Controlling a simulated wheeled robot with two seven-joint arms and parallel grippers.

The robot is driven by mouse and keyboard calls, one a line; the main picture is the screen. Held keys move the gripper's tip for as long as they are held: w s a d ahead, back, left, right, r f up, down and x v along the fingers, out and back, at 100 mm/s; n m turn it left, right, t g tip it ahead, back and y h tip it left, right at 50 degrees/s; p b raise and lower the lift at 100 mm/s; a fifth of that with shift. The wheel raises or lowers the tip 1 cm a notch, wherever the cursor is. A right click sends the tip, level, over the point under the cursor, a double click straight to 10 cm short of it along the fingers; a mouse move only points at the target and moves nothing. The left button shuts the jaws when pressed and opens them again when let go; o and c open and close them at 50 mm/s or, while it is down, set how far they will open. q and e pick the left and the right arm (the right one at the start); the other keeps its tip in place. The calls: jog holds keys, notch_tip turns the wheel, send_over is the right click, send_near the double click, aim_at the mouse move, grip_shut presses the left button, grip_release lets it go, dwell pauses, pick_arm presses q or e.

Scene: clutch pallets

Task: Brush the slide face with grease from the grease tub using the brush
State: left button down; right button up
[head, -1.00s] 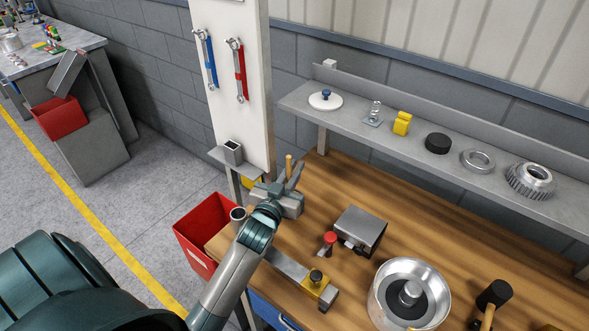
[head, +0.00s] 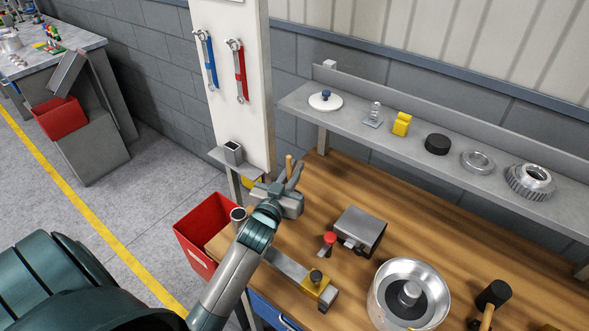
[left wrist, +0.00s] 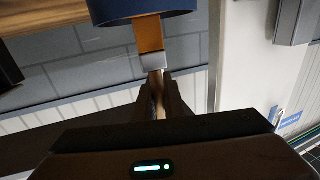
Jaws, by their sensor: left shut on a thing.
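My left gripper (head: 292,184) is shut on the wooden handle of the brush (head: 289,164), at the back left of the bench. In the left wrist view, the brush (left wrist: 150,40) has a silver ferrule and orange bristles. The bristle tips are hidden behind the rim of a dark blue round container (left wrist: 140,18), which looks like the grease tub. In the head view my arm and gripper hide it. A flat grey bar with a yellow end block (head: 318,288) lies at the bench's front left; it may bear the slide face. My right gripper is out of view.
A metal block with a red knob (head: 360,230), a round metal housing (head: 440,290) and a black-headed mallet (head: 493,294) stand on the wooden bench. A red bin (head: 203,228) is at its left end. A shelf (head: 398,143) with several parts runs above.

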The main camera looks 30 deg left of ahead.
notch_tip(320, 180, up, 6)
jog(key=p, duration=0.5)
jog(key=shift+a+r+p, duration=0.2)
jog(key=shift+p, duration=0.2)
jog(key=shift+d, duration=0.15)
dwell(0.6)
